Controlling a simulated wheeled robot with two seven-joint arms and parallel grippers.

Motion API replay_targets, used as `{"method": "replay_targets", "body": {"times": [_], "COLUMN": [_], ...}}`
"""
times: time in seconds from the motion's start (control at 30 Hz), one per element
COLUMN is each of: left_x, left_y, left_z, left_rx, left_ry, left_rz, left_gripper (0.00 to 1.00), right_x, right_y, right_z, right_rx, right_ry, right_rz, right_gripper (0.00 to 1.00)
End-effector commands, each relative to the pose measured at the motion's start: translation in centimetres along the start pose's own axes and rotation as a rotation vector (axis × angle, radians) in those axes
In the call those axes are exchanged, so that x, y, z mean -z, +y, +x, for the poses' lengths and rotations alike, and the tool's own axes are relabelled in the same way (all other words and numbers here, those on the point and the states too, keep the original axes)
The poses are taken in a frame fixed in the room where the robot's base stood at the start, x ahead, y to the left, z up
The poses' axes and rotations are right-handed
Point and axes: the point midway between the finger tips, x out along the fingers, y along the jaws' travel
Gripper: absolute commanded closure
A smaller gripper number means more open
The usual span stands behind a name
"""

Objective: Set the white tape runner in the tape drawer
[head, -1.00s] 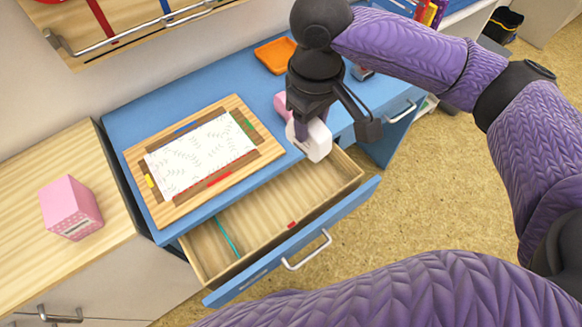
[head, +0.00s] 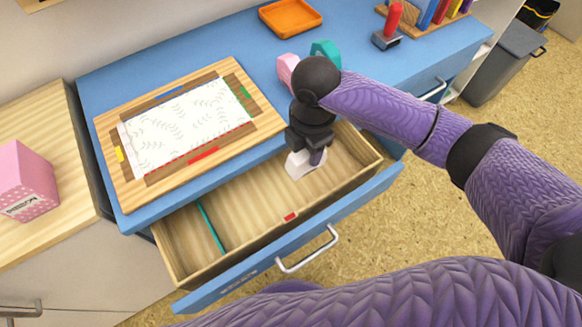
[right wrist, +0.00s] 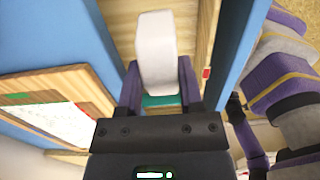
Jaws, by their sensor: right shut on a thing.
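The white tape runner (head: 302,164) is in my right gripper (head: 312,158), over the right part of the open drawer (head: 250,192). In the right wrist view the gripper (right wrist: 162,88) has a finger on each side of the white tape runner (right wrist: 156,50), and the drawer's wooden floor shows behind it. I cannot tell whether the tape runner touches the drawer floor. The drawer is pulled out from the blue desk and has a teal divider (head: 211,229) at its left and a red mark on its front wall. My left gripper is not in view.
A wooden board (head: 108,152) with patterned paper lies on the desk. Pink (head: 286,68) and teal (head: 326,52) tape runners stand behind my right gripper. An orange tray (head: 290,16) is at the back. A pink box (head: 24,180) stands on the left cabinet.

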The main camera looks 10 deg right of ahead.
Motion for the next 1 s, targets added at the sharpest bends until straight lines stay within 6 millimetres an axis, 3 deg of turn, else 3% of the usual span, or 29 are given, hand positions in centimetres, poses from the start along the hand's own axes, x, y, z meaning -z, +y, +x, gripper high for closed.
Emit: {"method": "replay_targets", "body": {"times": [0.03,0.1,0.33,0.7,0.73,0.87,1.0], "left_x": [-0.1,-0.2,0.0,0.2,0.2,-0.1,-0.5], "left_y": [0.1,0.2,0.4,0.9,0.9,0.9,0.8], "left_z": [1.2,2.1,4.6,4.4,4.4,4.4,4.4], "left_rx": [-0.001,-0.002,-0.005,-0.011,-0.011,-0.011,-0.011], "left_ry": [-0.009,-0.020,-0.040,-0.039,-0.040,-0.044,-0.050], "left_rz": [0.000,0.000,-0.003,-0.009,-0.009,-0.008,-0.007], "left_gripper": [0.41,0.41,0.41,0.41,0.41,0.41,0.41], "right_x": [0.0,0.0,0.0,0.0,0.0,0.0,0.0], "right_y": [-0.1,-0.1,-0.1,-0.1,-0.1,-0.1,-0.1], "right_z": [1.9,3.6,8.3,8.5,8.4,8.4,8.4], "right_rx": [0.006,0.006,0.006,0.002,0.001,0.001,0.001], "right_ry": [0.001,0.002,0.001,-0.001,-0.001,-0.001,-0.001], "right_rz": [0.001,0.001,0.001,0.002,0.002,0.002,0.002], "right_gripper": [1.00,1.00,1.00,1.00,0.49,0.22,0.18]}}
